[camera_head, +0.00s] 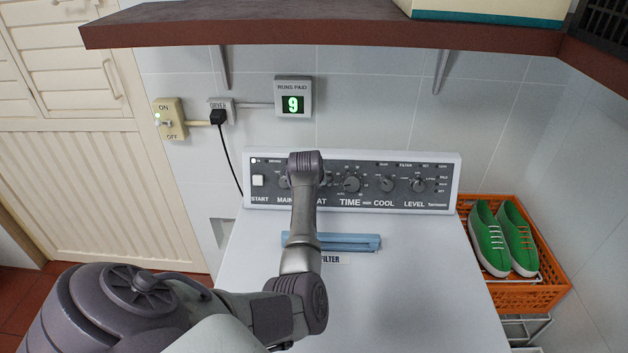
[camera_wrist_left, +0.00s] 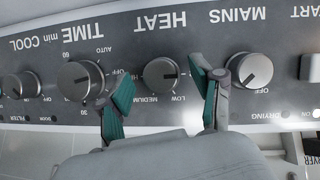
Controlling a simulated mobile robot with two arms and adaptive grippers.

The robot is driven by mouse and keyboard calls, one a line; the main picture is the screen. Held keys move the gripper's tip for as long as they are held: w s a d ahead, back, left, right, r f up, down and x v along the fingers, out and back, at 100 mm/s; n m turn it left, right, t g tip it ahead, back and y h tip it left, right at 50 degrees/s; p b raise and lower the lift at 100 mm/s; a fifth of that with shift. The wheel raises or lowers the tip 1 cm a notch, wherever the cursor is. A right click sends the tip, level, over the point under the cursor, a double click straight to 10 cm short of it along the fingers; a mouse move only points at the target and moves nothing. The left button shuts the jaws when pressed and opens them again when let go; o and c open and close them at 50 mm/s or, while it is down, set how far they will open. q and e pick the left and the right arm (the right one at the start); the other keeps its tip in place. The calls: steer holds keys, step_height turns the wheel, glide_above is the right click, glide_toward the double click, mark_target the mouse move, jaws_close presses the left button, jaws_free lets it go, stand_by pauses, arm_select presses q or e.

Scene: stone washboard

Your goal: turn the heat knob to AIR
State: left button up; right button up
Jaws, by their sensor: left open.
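The dryer's control panel (camera_head: 412,198) stands at the back of the white top. The HEAT knob (camera_wrist_left: 160,74) is a round grey dial, seen upside down in the wrist view, with LOW and MEDIUM printed by it. Its pointer setting is too small to tell. My left gripper (camera_wrist_left: 161,70) is open, with one green-padded finger on each side of the HEAT knob; whether the pads touch it I cannot tell. In the head view my left arm hides the HEAT knob and the letters before "AT". The AIR label is not readable. My right gripper is not in view.
The TIME knob (camera_wrist_left: 80,80) and MAINS knob (camera_wrist_left: 250,70) flank the fingers closely. A blue filter handle (camera_head: 352,243) lies below the panel. A brown shelf (camera_head: 350,28) overhangs. Green shoes (camera_head: 488,240) sit in an orange basket (camera_head: 535,297) at right.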

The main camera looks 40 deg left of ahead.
arm_select(q)
steer(key=v, duration=1.1)
steer(key=shift+s+d, duration=0.1)
